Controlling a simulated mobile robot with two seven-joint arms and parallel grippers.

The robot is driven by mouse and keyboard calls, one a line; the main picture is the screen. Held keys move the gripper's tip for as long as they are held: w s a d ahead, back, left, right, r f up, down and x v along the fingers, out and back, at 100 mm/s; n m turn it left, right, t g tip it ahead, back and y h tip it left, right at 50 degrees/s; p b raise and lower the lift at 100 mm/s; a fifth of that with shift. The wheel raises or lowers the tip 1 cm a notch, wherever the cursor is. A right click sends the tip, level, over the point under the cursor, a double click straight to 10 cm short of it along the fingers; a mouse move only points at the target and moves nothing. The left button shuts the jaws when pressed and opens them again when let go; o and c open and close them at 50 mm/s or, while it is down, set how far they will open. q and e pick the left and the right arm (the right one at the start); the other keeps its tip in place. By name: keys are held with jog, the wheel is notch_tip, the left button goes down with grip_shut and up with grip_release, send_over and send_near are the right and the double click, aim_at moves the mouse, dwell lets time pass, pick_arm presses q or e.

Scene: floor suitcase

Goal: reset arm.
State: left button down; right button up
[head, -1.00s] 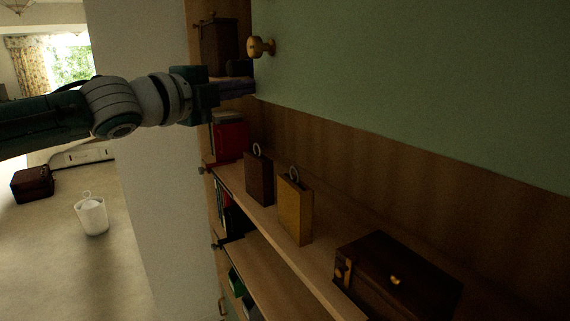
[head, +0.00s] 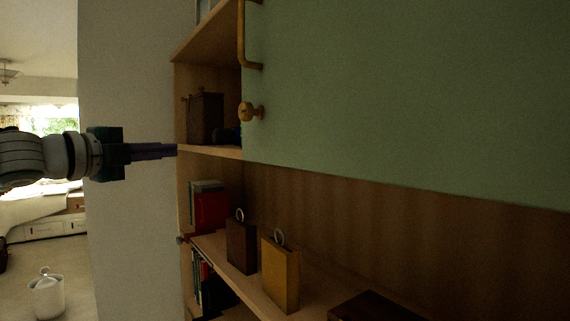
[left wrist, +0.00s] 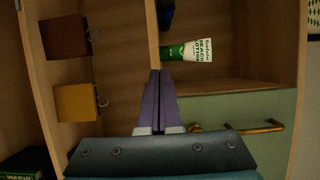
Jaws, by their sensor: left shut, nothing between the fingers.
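My left arm comes in from the left in the head view. My left gripper (head: 174,150) is shut and empty, its purple fingers pressed together and pointing right toward the shelf unit. In the left wrist view its fingers (left wrist: 160,78) point at the open shelving. The fingertips overlap the upper shelf's edge in the head view; I cannot tell whether they touch it. My right gripper is in neither view.
The wooden shelf unit (head: 213,239) holds a brown bag-like box (head: 241,246), a yellow one (head: 281,275) and a dark case (head: 372,308). A green panel (head: 400,100) with a knob (head: 250,112) stands above. A beach lotion tube (left wrist: 192,50) shows in the wrist view.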

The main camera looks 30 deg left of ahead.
pick_arm(q)
jog(key=s+d+f+n+g, duration=0.1)
jog(key=d+f+n, duration=0.1)
jog(key=d+f, duration=0.35)
jog(key=s+d+f+n+g, duration=0.1)
jog(key=d+f+n+g, duration=0.1)
jog(key=f, duration=0.6)
jog(key=s+d+f+n+g+y, duration=0.1)
jog(key=s+d+f+n+g, duration=0.6)
jog(key=s+d+f, duration=0.7)
jog(key=s+d+n+g, duration=0.45)
jog(key=s+d, duration=0.25)
jog(key=s, duration=0.6)
notch_tip(320, 180, up, 23)
jog(key=p, duration=2.3)
jog(key=shift+s+d+r+n+h+p, duration=0.2)
jog(key=shift+s+n+h+p, duration=0.1)
jog(key=shift+n, duration=0.15)
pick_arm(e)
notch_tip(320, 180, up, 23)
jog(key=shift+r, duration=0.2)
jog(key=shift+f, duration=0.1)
pick_arm(q)
jog(key=shift+a+f, duration=0.1)
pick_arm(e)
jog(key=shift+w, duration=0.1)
